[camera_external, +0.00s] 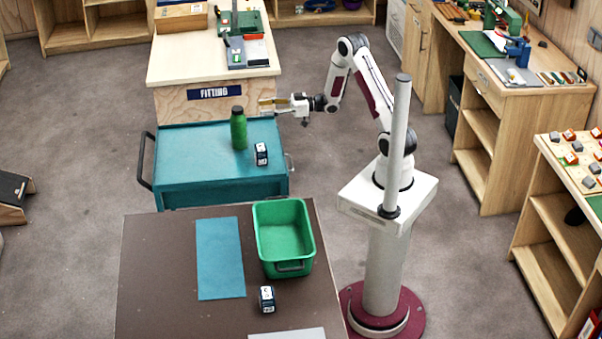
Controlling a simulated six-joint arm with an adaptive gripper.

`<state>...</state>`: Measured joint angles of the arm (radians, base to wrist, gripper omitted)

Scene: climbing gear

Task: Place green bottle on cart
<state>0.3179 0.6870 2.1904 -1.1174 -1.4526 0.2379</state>
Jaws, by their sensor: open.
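The green bottle (239,129) stands upright on the top of the teal cart (185,165), right of the cart's middle and toward its far side. My gripper (268,106) is open and empty. In the picture it is up and to the right of the bottle, apart from it, with its fingers pointing left. The whole bottle is visible, with its dark cap on top.
A small dark-and-white box (261,154) stands on the cart, right of the bottle. In front is a brown table (155,270) with a blue mat (220,258), an empty green bin (283,229) and another small box (267,298). Behind the cart stands the fitting bench (175,62).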

